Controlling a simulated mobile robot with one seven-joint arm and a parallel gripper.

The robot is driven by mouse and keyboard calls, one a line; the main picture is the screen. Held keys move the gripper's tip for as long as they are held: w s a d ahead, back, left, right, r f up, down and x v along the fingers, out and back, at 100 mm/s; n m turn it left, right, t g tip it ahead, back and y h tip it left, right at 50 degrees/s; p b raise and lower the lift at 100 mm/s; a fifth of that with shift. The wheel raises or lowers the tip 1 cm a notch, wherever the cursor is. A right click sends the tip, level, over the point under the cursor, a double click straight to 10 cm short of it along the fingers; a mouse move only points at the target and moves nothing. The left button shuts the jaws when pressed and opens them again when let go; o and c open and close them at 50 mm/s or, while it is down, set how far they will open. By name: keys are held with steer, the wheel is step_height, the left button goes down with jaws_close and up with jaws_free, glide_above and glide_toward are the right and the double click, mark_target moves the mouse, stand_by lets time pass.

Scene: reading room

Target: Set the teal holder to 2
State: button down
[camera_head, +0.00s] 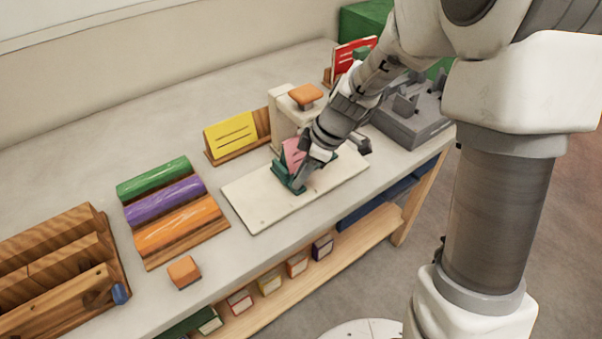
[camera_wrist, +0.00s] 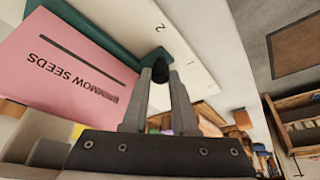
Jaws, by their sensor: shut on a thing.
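The teal holder (camera_head: 283,181) stands on a cream board (camera_head: 250,209) and carries a pink card (camera_head: 292,151). In the wrist view the card (camera_wrist: 50,75) reads "BRIMMOW SEEDS" upside down, with the teal holder (camera_wrist: 88,32) along its edge. My gripper (camera_head: 301,179) reaches down at the holder's right side. In the wrist view its fingertips (camera_wrist: 160,74) are closed around a small dark knob beside the teal edge. A "2" (camera_wrist: 160,28) shows on the board near the knob, and a smaller mark lies to its lower right. The holder's base is partly hidden.
A cream block with an orange top (camera_head: 305,95) and a yellow card in a wooden stand (camera_head: 230,136) stand behind the board. Coloured rolls (camera_head: 165,200), an orange cube (camera_head: 184,271) and a wooden rack (camera_head: 55,265) are left. A grey unit (camera_head: 415,125) is right.

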mark_target(314, 184)
steer(key=shift+w, duration=0.1)
stand_by(0.5)
steer(key=w+d, duration=0.1)
steer(key=d+b, duration=0.1)
steer(key=shift+w+d+f, duration=0.1)
steer(key=shift+w+d, duration=0.4)
steer(key=shift+d, duration=0.05)
steer(key=c, duration=0.7)
jaws_free()
steer(key=p+v, duration=0.3)
steer(key=v, duration=1.4)
steer(key=shift+d+r, duration=0.1)
steer(key=shift+r, duration=0.2)
steer(key=shift+r, duration=0.1)
